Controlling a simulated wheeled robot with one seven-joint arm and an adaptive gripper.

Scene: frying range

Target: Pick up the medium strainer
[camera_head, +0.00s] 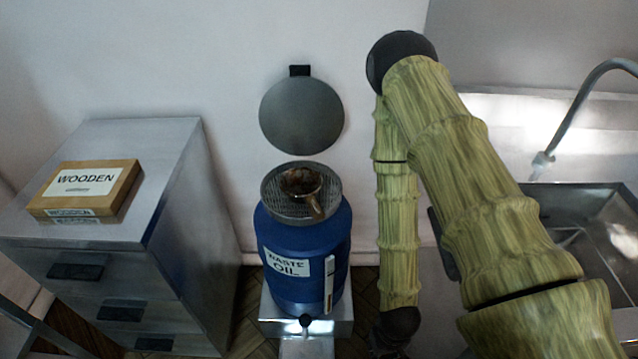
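A small round strainer (302,182) with a brown, dark-stained bowl and a short tan handle pointing toward the front right lies on the round metal grate (283,209) on top of the blue waste oil drum (280,232). I cannot tell from this view whether it is the medium one; no other strainer shows. My bamboo-textured arm hangs to the right of the drum, with a dark joint at the picture's bottom edge. My gripper is not visible, so its fingers and anything in them are hidden.
The drum stands on a metal base (345,308) with a lever in front. A round grey lid (302,117) is against the wall behind. A metal drawer cabinet (160,140) with a box labelled "WOODEN" (86,187) stands left. A sink (600,215) and faucet (575,110) are right.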

